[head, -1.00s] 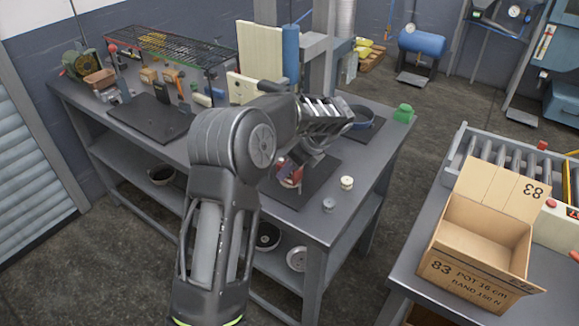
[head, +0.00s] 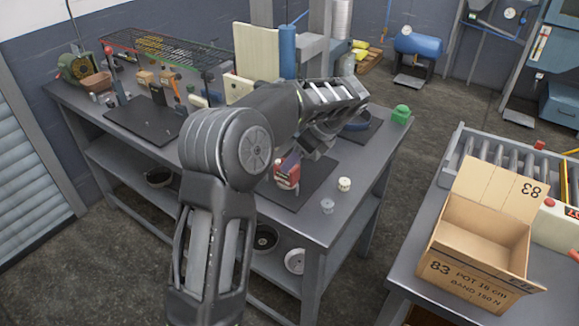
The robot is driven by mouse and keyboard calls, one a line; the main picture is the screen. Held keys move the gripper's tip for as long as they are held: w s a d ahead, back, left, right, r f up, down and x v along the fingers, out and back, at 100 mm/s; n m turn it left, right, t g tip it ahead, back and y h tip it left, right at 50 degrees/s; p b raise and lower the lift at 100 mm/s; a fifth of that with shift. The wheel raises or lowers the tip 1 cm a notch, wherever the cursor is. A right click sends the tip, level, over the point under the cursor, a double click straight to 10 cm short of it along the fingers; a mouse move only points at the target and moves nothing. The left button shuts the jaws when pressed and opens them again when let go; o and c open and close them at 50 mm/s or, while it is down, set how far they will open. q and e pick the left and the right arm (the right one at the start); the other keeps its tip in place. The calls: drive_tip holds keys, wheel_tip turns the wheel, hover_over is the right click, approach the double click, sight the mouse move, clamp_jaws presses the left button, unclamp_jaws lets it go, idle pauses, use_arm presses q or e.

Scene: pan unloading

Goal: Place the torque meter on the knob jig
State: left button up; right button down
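My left gripper (head: 318,146) hangs over the right part of the grey workbench, its fingers mostly hidden by my own wrist. A small red device with a pale front (head: 287,173) shows just below and left of the gripper, over a dark mat; it may be the torque meter. I cannot tell whether the gripper touches or holds it. I cannot make out the knob jig for certain. A cream knob (head: 344,184) and a grey knob (head: 327,206) stand at the bench's front right, apart from the gripper. My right gripper is not in view.
A dark mat (head: 148,121) and a wire rack (head: 165,47) are at left. An open cardboard box (head: 468,266) stands on the right table.

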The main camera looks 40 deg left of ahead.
use_arm(q)
drive_tip(key=p+v, duration=0.1)
drive_tip(key=v, duration=0.4)
drive_tip(key=shift+d+r, duration=0.15)
drive_tip(key=shift+r, duration=0.15)
